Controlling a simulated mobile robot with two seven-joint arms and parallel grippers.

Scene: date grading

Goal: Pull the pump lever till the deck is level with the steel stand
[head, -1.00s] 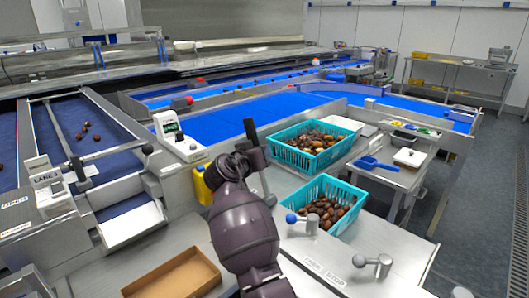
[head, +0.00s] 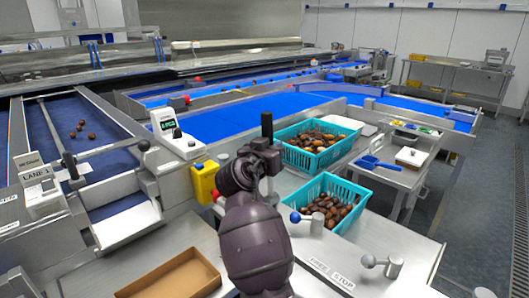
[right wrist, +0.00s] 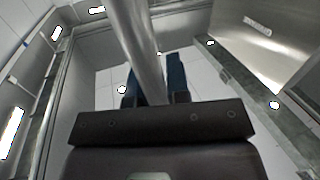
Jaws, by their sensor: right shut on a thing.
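My right arm rises from the bottom middle of the head view. Its gripper (head: 262,152) is at the top of the arm, partly hidden by its own wrist. A dark upright bar end, seemingly the pump lever (head: 267,125), stands above it. In the right wrist view a grey metal bar (right wrist: 138,45) runs between the two dark blue fingers (right wrist: 152,80), which are shut on it. The lever's lower part is hidden behind my arm. I cannot tell clearly which surface is the deck or how its height compares with the steel stand. My left gripper is not in view.
Two teal baskets of dates (head: 318,164) (head: 342,182) stand right of my gripper. A yellow container (head: 204,182) is close on its left. A cardboard tray (head: 172,278), a blue-knobbed handle (head: 297,217) and a grey-knobbed handle (head: 370,261) are near the front.

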